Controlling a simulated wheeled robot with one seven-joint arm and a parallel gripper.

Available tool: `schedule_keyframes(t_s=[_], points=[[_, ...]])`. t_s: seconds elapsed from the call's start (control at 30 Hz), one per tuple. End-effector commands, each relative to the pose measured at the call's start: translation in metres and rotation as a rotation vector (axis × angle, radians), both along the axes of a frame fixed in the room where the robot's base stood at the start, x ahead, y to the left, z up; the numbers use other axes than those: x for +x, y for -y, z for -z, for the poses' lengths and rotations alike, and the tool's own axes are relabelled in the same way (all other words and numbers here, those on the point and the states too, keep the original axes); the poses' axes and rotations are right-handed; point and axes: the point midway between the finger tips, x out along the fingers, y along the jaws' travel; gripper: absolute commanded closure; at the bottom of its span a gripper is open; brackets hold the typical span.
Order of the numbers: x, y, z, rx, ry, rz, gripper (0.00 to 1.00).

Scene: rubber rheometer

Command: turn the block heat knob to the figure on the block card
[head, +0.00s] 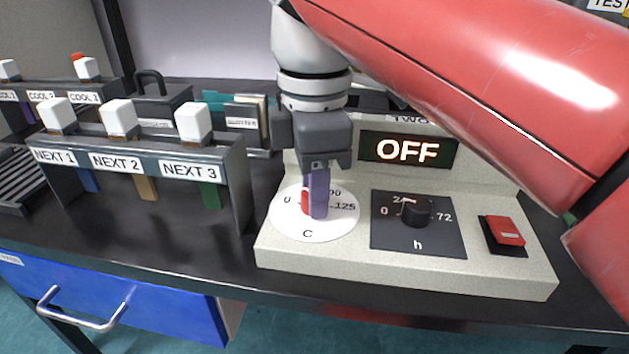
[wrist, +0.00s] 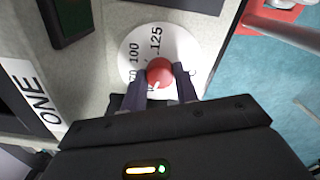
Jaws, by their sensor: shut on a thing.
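The block heat knob is a red knob (head: 305,201) at the centre of a round white dial (head: 285,221) marked C, with 0 at the left and 125 at the right. My gripper (head: 317,205) points down over the dial and is shut on the knob, its fingers partly hiding it in the head view. In the wrist view the red knob (wrist: 159,71) sits between the two fingers (wrist: 161,84), with a small white mark on its lower part. The figures 100 and 125 show beside it. I cannot identify the block card in these frames.
Right of the dial are a black h knob (head: 416,213) on a dark plate and a red switch (head: 508,230). The display (head: 408,149) reads OFF. A rack (head: 150,150) with white-topped tags NEXT 1 to NEXT 3 stands close on the left. A blue drawer (head: 110,300) is below.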

Motion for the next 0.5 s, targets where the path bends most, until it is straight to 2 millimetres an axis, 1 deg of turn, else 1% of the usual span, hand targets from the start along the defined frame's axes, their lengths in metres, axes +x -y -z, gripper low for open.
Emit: schedule_keyframes(t_s=[0.27, 0.5], points=[[0.0002, 0.0004, -0.0022, 0.0, -0.001, 0.13, 0.93], [0.0003, 0.0006, -0.0027, -0.001, -0.002, 0.34, 0.93]])
